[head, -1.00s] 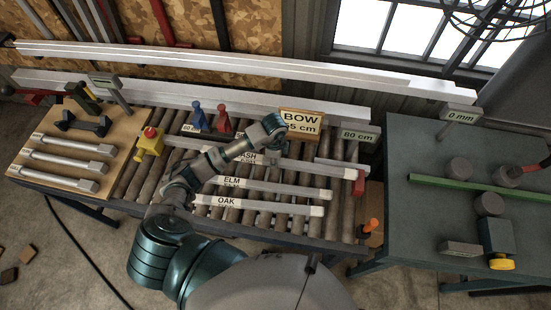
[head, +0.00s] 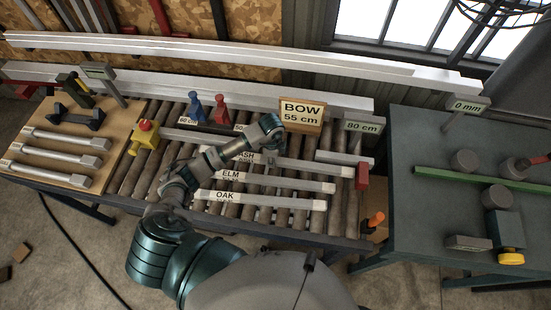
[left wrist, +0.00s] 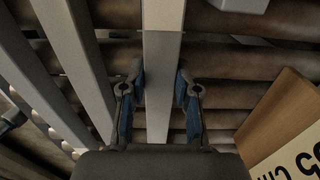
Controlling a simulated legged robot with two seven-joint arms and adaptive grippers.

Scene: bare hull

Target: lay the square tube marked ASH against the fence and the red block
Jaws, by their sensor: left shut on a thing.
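The square tube marked ASH (head: 315,165) is a pale bar on the rollers, running left to right. My left gripper (head: 271,160) is shut on it near its label; the left wrist view shows the tube (left wrist: 163,85) between the two fingers. The arm hides the tube's left end. Its right end is close to the red block (head: 362,175); contact cannot be told. A pale fence piece (head: 344,157) lies just behind that end, and another pale bar (head: 190,137) shows in line at left. Whether the tube is lifted is unclear. My right gripper is out of view.
Tubes ELM (head: 280,181) and OAK (head: 265,200) lie in front. A yellow block (head: 145,138) and a wooden board (head: 55,140) with pale bars are at left. A grey table (head: 430,220) is at right.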

